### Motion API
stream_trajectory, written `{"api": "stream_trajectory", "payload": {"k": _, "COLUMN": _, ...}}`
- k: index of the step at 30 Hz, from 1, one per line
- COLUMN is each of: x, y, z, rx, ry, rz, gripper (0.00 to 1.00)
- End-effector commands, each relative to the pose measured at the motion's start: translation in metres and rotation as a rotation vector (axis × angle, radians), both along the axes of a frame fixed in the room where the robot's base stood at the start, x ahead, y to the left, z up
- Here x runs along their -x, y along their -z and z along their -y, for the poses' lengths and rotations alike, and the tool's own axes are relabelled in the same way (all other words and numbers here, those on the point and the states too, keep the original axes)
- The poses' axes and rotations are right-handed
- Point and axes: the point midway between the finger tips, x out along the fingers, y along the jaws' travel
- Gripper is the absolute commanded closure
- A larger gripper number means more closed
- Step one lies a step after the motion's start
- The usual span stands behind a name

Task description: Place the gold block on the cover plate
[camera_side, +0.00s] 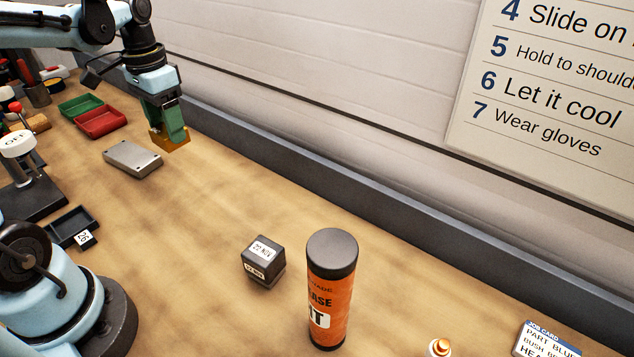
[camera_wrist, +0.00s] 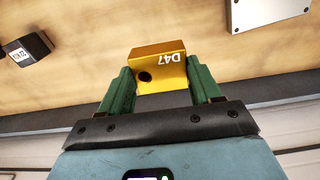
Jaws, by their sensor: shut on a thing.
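The gold block (camera_wrist: 160,65) is between the green fingers of my gripper (camera_wrist: 162,88) in the wrist view. It carries the marking D47 and a dark round hole. In the side view my gripper (camera_side: 172,125) points down, shut on the gold block (camera_side: 168,143), which is partly hidden by the fingers. The cover plate (camera_side: 133,158) is a flat grey plate with small holes at its corners, lying on the bench left of the block. The plate also shows at the top right of the wrist view (camera_wrist: 268,10), apart from the block.
A red tray (camera_side: 101,122) and a green tray (camera_side: 80,105) lie behind the plate. A dark labelled cube (camera_side: 264,260) and an orange tube (camera_side: 330,295) stand nearer. A dark tray (camera_side: 72,225) lies left. A grey rail (camera_side: 400,205) runs along the wall. The middle bench is clear.

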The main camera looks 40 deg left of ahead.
Motion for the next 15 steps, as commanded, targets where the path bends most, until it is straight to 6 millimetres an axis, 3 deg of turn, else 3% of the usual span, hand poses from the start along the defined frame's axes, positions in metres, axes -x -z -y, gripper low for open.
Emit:
{"api": "stream_trajectory", "payload": {"k": 1, "x": -0.006, "y": -0.002, "z": -0.019, "rx": 0.0, "ry": -0.011, "rz": 0.0, "gripper": 0.76}}
{"api": "stream_trajectory", "payload": {"k": 6, "x": -0.017, "y": -0.004, "z": -0.066, "rx": 0.0, "ry": -0.016, "rz": 0.0, "gripper": 0.76}}
{"api": "stream_trajectory", "payload": {"k": 15, "x": -0.019, "y": 0.0, "z": -0.107, "rx": 0.0, "ry": -0.017, "rz": 0.0, "gripper": 0.76}}
